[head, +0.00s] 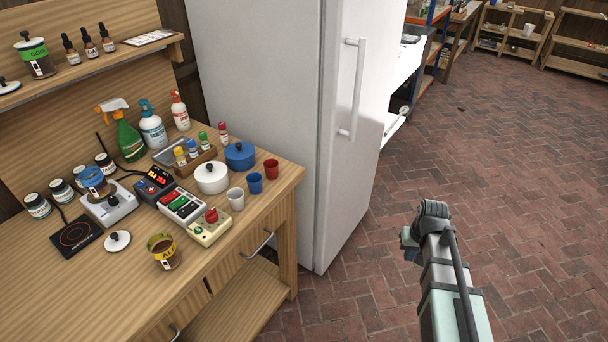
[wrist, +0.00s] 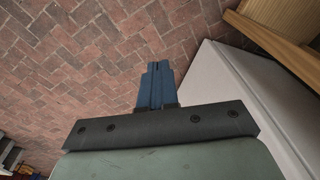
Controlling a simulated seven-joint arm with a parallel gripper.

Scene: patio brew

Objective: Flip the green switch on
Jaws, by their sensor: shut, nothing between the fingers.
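A switch box (head: 182,207) with green, black and red coloured parts lies on the wooden workbench in the head view, left of the fridge. Its green part (head: 168,197) is small there, and I cannot tell which way its switch is set. My gripper (head: 411,251) is over the brick floor at the right, well apart from the bench. Its blue fingers (wrist: 157,69) are together and empty in the wrist view. The switch box is not in the wrist view.
Beside the switch box stand a cream box with a red knob (head: 210,226), a dark display unit (head: 154,186), a white pot (head: 211,177) and several cups. The white fridge (head: 280,110) stands between bench and open floor. Shelves line the back.

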